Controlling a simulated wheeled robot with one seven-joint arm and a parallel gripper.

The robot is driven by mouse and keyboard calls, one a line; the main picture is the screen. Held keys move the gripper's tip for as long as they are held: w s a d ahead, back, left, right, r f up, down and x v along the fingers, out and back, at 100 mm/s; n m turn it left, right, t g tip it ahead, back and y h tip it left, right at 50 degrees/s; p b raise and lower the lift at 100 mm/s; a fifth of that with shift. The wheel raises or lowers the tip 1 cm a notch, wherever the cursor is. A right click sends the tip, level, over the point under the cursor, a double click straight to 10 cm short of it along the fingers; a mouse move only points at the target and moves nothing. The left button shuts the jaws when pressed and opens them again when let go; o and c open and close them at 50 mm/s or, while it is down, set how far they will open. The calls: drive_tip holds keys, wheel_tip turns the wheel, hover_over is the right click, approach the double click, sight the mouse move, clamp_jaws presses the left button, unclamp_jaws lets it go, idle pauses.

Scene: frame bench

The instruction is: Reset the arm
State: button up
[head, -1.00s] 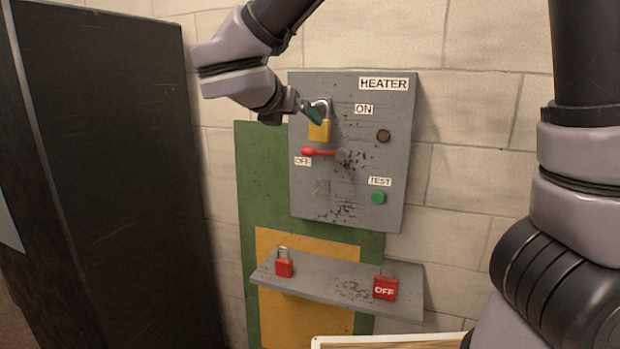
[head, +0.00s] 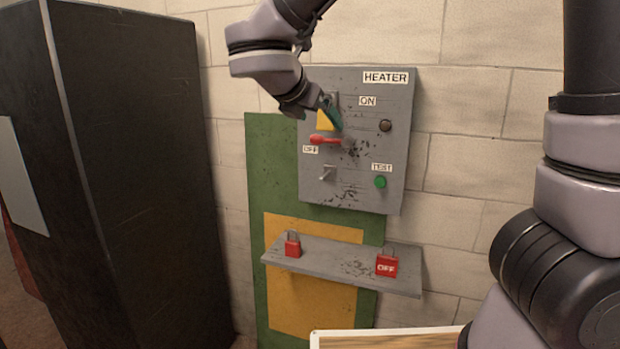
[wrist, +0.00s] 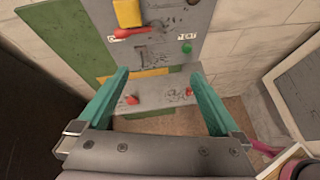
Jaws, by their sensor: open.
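My gripper (head: 330,110) is in front of the upper left of the grey heater panel (head: 360,192). In the wrist view my gripper (wrist: 157,95) has its two teal fingers wide apart with nothing between them. A yellow padlock (head: 324,119) hangs on the panel, partly hidden behind my fingers; it also shows in the wrist view (wrist: 127,12). The red lever (head: 322,140) points left, next to the OFF label (head: 311,150). A green TEST button (head: 380,182) and a dark round lamp (head: 385,126) are on the panel's right side.
A grey shelf (head: 335,270) below the panel carries a red padlock (head: 292,244) at left and a red OFF padlock (head: 386,264) at right. A tall black cabinet (head: 140,180) stands at left. A white-edged board (head: 385,334) lies at the bottom.

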drive_tip(key=s+d+f+m+g+y, duration=0.25)
drive_tip(key=d+m+g, duration=0.35)
drive_tip(key=d+m, duration=0.8)
drive_tip(key=s+d+r+m+t+y, duration=0.2)
drive_tip(key=s+d+m, duration=0.7)
drive_tip(key=m, duration=1)
wheel_tip(320, 180, up, 3)
drive_tip(key=shift+d+f+t+y, duration=0.15)
drive_tip(key=shift+t+y, duration=0.25)
drive_tip(key=shift+y, duration=0.85)
